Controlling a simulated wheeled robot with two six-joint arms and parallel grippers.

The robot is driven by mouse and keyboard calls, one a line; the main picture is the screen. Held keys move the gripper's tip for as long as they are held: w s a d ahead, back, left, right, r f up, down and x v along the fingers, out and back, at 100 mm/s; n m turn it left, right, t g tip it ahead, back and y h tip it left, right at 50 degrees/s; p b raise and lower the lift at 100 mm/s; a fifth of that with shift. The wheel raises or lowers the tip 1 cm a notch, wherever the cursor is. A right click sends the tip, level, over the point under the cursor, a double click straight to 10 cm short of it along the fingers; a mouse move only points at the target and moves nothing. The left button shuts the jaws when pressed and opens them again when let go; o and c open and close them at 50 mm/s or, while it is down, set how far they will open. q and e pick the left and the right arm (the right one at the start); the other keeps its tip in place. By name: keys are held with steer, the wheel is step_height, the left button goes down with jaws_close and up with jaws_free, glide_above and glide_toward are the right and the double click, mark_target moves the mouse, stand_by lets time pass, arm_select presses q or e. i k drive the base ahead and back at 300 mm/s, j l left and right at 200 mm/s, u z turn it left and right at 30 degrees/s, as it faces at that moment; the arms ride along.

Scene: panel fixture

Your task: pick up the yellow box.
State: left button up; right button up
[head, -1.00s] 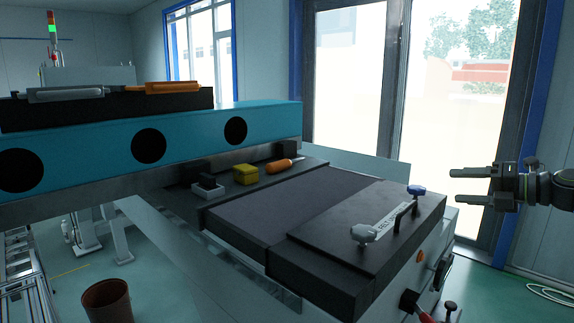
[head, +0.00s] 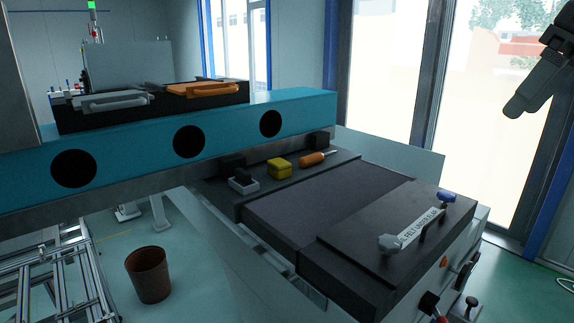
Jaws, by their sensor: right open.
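The small yellow box (head: 279,169) sits on the dark ledge at the back of the panel fixture, between a small white-and-black block and an orange-handled tool. It stands apart from any gripper. My right gripper (head: 527,100) is at the upper right, raised in front of the window and well away from the box. It is dark, angled downward and partly cut off by the frame edge. It is open, and nothing shows in it. My left gripper is not in view.
A teal beam (head: 225,132) with round holes crosses just behind the ledge. The orange-handled tool (head: 313,159) and the white-and-black block (head: 243,181) flank the box. A dark raised plate (head: 375,265) with a handle and knobs is in front. A brown bin (head: 148,275) stands on the floor.

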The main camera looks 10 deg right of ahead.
mark_target(279, 167)
steer(key=i+j, duration=0.5)
steer(key=i, duration=0.15)
steer(key=i+j, duration=0.55)
steer(key=i, duration=0.15)
